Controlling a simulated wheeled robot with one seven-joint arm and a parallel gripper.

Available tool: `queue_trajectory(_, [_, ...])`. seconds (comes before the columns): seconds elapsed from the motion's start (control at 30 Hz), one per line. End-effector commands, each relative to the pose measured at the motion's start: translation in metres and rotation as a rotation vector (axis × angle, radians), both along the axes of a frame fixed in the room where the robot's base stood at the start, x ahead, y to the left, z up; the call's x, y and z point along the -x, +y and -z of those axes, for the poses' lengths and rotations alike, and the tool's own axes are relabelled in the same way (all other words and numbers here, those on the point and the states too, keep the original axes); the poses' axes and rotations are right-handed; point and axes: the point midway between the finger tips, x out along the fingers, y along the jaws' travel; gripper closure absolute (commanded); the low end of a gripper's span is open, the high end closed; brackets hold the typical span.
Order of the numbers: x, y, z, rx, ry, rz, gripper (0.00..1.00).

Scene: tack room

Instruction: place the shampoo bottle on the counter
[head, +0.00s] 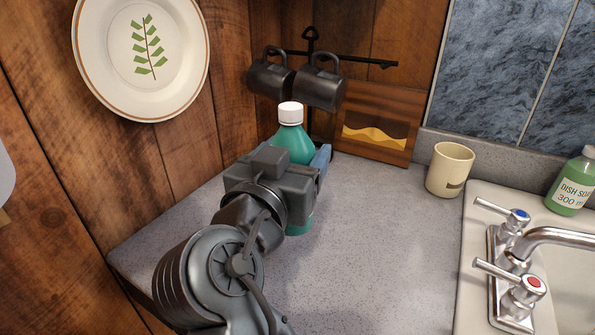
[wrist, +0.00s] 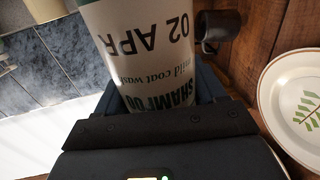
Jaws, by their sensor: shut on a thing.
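The shampoo bottle (head: 291,138) is green-teal with a white cap and stands upright between the fingers of my gripper (head: 308,165) in the head view. Its pale label with dark lettering fills the top middle of the wrist view (wrist: 140,60), upside down there. My gripper (wrist: 160,100) is shut around the bottle's middle. The grey speckled counter (head: 375,240) lies below and around the bottle. My gripper and arm hide much of the bottle's lower part, and I cannot tell whether its base touches the counter.
Two dark mugs (head: 318,89) hang from a black rack (head: 350,60) behind the bottle. A wooden board (head: 373,118) leans at the wall. A cream cup (head: 450,170), dish soap (head: 573,185) and sink taps (head: 515,265) stand right. A plate (head: 142,55) hangs left. The middle counter is clear.

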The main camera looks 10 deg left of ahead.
Motion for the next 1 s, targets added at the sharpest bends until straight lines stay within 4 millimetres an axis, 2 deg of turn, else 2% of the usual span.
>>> queue_trajectory(0.1, [-0.012,0.004,0.006,0.001,-0.003,0.001,0.83])
queue_trajectory(0.27, [-0.016,0.006,0.013,0.000,-0.002,0.000,0.83])
queue_trajectory(0.53, [-0.016,0.006,0.046,0.001,-0.001,-0.001,0.83])
queue_trajectory(1.0, [-0.016,0.006,0.053,0.000,-0.003,-0.001,0.83])
